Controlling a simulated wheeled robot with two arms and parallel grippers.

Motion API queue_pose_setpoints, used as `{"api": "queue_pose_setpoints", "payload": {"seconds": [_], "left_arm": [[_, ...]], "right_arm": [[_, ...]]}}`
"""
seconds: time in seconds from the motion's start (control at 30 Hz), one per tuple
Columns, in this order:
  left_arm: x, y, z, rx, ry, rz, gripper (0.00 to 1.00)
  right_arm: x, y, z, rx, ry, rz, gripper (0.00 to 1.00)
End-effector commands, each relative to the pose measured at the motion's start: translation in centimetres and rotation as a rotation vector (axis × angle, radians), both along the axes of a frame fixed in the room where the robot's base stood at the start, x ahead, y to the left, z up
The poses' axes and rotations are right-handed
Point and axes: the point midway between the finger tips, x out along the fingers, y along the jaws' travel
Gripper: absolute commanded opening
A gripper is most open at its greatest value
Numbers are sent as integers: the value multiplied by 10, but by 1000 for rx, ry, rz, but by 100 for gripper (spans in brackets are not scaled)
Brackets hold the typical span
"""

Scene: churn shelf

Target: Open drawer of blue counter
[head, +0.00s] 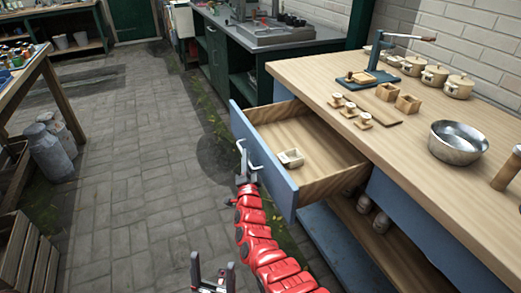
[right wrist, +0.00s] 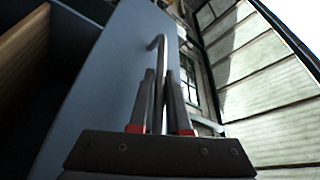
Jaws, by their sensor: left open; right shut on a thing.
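The blue counter (head: 420,215) with a wooden top stands at the right. My right gripper (head: 244,165), on the red arm, is at the drawer front. In the right wrist view its fingers (right wrist: 160,100) are shut on the metal drawer handle (right wrist: 158,60). My left gripper (head: 212,270) is open and empty, low over the floor at the bottom of the head view.
On the countertop (head: 330,72) are wooden pieces, a metal bowl (head: 457,142) and several pots (head: 433,76). Milk cans (head: 48,150) and a wooden crate (head: 25,255) stand at the left. The paved floor (head: 140,170) between is clear.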

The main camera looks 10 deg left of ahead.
Motion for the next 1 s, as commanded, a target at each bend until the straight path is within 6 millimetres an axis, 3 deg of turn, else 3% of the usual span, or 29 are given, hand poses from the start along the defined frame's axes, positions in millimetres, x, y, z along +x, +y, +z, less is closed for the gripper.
{"api": "queue_pose_setpoints", "payload": {"seconds": [0.23, 0.63, 0.67, 0.7, 1.0], "left_arm": [[0, 0, 4, 0, 0, 0, 75], [0, 0, 4, 0, 0, 0, 75], [0, 0, 4, 0, 0, 0, 75], [0, 0, 4, 0, 0, 0, 75], [0, 0, 5, 0, 0, 0, 75]], "right_arm": [[-10, 13, -1, -2, 1, 1, 0], [-11, 15, 0, 0, 0, 1, 0], [-11, 15, 0, 0, 0, 2, 18], [-11, 15, 0, 0, 0, 1, 26], [-11, 15, 0, 0, -2, 1, 27]]}}
